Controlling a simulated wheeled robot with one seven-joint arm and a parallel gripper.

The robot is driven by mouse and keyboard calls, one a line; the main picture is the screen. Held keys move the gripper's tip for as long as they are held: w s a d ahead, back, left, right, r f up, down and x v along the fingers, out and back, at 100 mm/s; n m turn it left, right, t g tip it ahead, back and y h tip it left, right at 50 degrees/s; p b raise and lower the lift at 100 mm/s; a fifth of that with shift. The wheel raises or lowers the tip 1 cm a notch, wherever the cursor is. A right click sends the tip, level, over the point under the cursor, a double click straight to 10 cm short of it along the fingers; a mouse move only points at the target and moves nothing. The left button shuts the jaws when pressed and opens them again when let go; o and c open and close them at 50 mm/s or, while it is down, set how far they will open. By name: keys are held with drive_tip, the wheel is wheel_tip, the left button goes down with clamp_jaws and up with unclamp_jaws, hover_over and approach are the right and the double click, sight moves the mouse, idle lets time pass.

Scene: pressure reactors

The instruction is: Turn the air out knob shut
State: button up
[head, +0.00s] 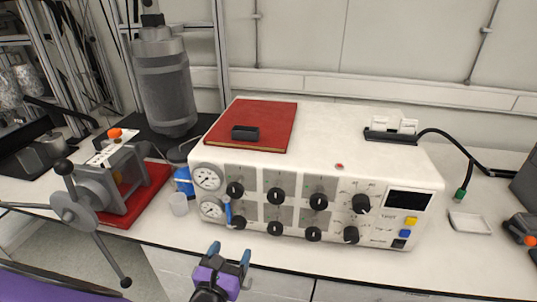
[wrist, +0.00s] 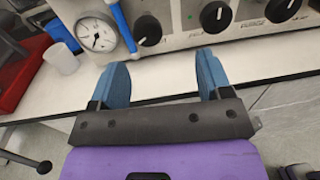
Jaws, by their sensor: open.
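The white control box (head: 330,170) has two rows of black knobs on its front. I cannot read which label marks the air out knob. In the lower row, the leftmost knob (head: 238,222) is beside a blue lever; it also shows in the wrist view (wrist: 147,30). The second lower knob (head: 275,228) also shows in the wrist view (wrist: 215,17), and the third (head: 313,234) is farther right there (wrist: 283,9). My gripper (head: 230,253) is open and empty, in front of and below the lower row; its blue fingers are apart in the wrist view (wrist: 162,75).
Two gauges (head: 208,178) sit at the panel's left end, by the blue lever (head: 228,210). A small cup (head: 178,204) and a blue-capped bottle (head: 184,181) stand left of the box. A grey handwheel device (head: 110,185) is farther left. The bench front edge is below the panel.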

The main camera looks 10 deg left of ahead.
sight(238, 226)
drive_tip(key=shift+n+t+y, duration=0.3)
drive_tip(key=shift+n+y, duration=0.5)
drive_tip(key=w, duration=0.3)
drive_tip(key=w+f, duration=0.1)
drive_tip(key=w, duration=0.6)
drive_tip(key=shift+w+a+f, duration=0.15)
drive_tip(key=shift+a, duration=0.1)
drive_tip(key=c, duration=0.9)
